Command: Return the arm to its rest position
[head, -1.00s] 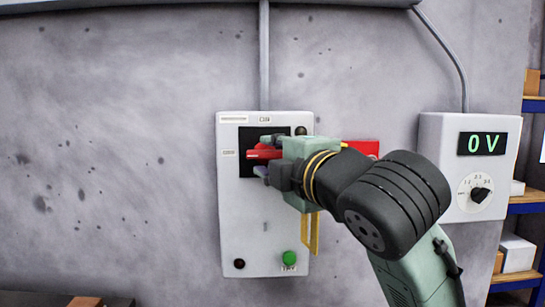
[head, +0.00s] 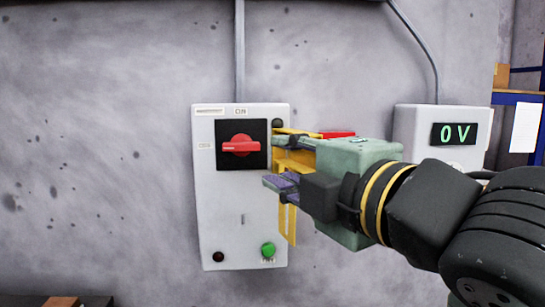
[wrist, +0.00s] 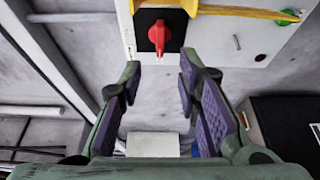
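My gripper (head: 277,162) is open and empty, in front of the right edge of the white switch box in the head view. In the wrist view its two fingers (wrist: 158,82) are spread with purple pads and nothing between them. The red rotary switch (head: 241,146) sits on a black plate on the box, its handle lying level. It also shows in the wrist view (wrist: 160,35), beyond the fingertips and apart from them. My arm reaches in from the lower right.
The white switch box (head: 222,215) has a green button (head: 268,250) and a dark lamp (head: 218,257). Yellow parts (head: 291,225) run along its right side. A meter box (head: 415,125) reading 0 V hangs to the right, partly behind my arm. Shelves (head: 517,98) stand far right. The wall at left is clear.

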